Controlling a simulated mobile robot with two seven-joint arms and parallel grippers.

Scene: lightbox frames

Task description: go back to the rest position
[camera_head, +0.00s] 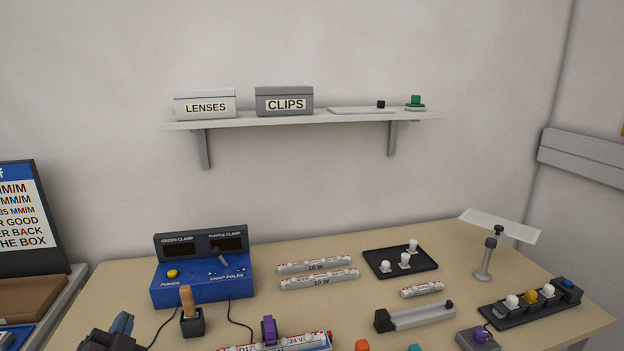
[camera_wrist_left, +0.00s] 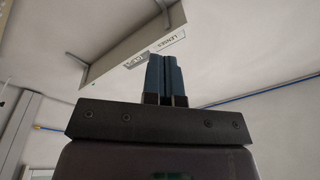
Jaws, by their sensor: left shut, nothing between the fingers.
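My left gripper (camera_head: 122,324) shows at the bottom left of the head view, at the table's front left. In the left wrist view its two blue fingers (camera_wrist_left: 165,78) stand together, shut with nothing between them. Part of the wall shelf shows behind them there. My right gripper is not in view.
The table (camera_head: 340,245) holds a blue power unit (camera_head: 203,287), a wooden-handled tool in a dark holder (camera_head: 191,319), a black tray (camera_head: 375,263) with white pieces, and several light strips. A shelf (camera_head: 300,121) with boxes hangs above. Clear table lies around the black tray.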

